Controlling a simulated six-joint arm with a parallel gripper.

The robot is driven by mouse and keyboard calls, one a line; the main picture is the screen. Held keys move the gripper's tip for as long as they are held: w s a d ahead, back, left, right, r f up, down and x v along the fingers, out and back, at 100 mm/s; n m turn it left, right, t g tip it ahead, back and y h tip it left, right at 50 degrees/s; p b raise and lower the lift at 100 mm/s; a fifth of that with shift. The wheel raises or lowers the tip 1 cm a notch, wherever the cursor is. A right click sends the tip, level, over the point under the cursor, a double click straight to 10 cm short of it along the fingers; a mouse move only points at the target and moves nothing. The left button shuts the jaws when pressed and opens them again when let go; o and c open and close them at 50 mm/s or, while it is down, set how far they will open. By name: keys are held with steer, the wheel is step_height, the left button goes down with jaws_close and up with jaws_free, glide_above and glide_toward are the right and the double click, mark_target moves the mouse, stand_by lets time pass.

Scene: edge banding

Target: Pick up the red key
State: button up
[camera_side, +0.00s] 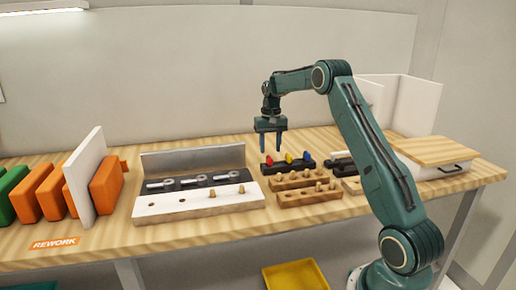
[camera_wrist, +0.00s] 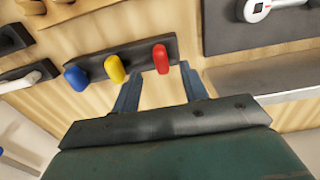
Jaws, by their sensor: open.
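The red key (camera_wrist: 161,58) stands at one end of a black holder (camera_wrist: 145,62) in the wrist view, beside a yellow key (camera_wrist: 115,69) and a blue key (camera_wrist: 76,76). In the side view the red key (camera_side: 269,160) is at the left end of the same holder. My gripper (camera_wrist: 160,84) is open and empty. Its two fingers point toward the holder, with the red key showing between and beyond their tips. In the side view my gripper (camera_side: 270,143) hangs above the red key, apart from it.
A tray of metal tools (camera_side: 200,183) with a white and wooden block in front lies left of the holder. Wooden peg blocks (camera_side: 305,196) lie in front. Orange blocks (camera_side: 106,185) and a white panel stand further left. A lidded box (camera_side: 435,150) is at right.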

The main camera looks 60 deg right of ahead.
mark_target(270, 156)
steer(key=shift+w+f, duration=0.1)
steer(key=shift+f, duration=2.5)
jaws_close()
